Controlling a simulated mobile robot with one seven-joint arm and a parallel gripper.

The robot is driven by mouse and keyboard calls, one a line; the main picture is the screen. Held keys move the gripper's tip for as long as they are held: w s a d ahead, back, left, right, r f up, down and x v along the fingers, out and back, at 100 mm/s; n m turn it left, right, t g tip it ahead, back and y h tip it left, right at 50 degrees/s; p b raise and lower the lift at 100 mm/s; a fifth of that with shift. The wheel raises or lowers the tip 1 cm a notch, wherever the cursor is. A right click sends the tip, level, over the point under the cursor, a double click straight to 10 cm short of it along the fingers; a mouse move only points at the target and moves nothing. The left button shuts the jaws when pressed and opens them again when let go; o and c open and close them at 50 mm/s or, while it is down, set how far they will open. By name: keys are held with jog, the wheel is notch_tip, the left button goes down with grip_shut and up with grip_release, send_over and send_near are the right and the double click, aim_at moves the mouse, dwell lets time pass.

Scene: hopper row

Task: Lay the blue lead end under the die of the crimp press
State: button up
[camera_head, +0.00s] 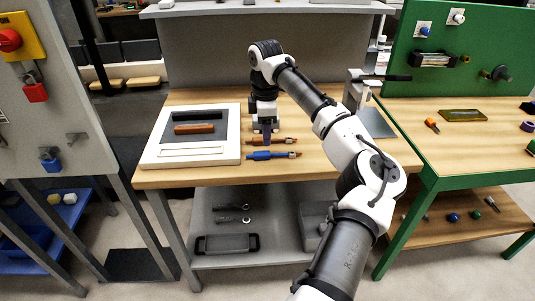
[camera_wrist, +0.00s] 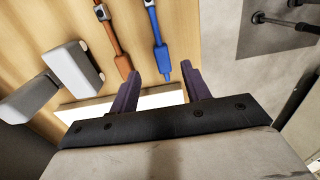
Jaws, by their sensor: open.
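The blue lead (camera_head: 270,155) lies flat on the wooden table, nearest the front edge. The orange lead (camera_head: 270,141) lies beside it, parallel and farther back. In the wrist view the tapered end of the blue lead (camera_wrist: 157,45) sits between the fingertips in the picture; I cannot tell the height gap. My gripper (camera_wrist: 163,80) is open and empty. In the head view my gripper (camera_head: 265,133) points down at the leads' left ends. A grey press with a black lever (camera_head: 383,77) stands at the back right, partly behind my arm; its die is not clear.
A white tray (camera_head: 150,153) with dark and orange pieces lies just left of my gripper. Grey blocks (camera_wrist: 72,68) stand close by in the wrist view. A grey plate (camera_head: 378,122) lies by the press. A lower shelf (camera_head: 270,225) holds wrenches. A green bench (camera_head: 430,180) adjoins on the right.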

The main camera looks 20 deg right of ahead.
aim_at(268, 152)
jog(key=shift+f, duration=0.65)
jog(key=shift+s+d+f+p, duration=0.15)
jog(key=shift+f+p, duration=0.3)
jog(key=shift+f, duration=0.9)
jog(key=shift+s+d+f+p, duration=0.1)
jog(key=shift+f+p, duration=0.3)
jog(key=shift+f, duration=0.9)
grip_shut()
jog(key=shift+r, duration=0.1)
notch_tip(268, 152, up, 20)
jog(key=b, duration=0.1)
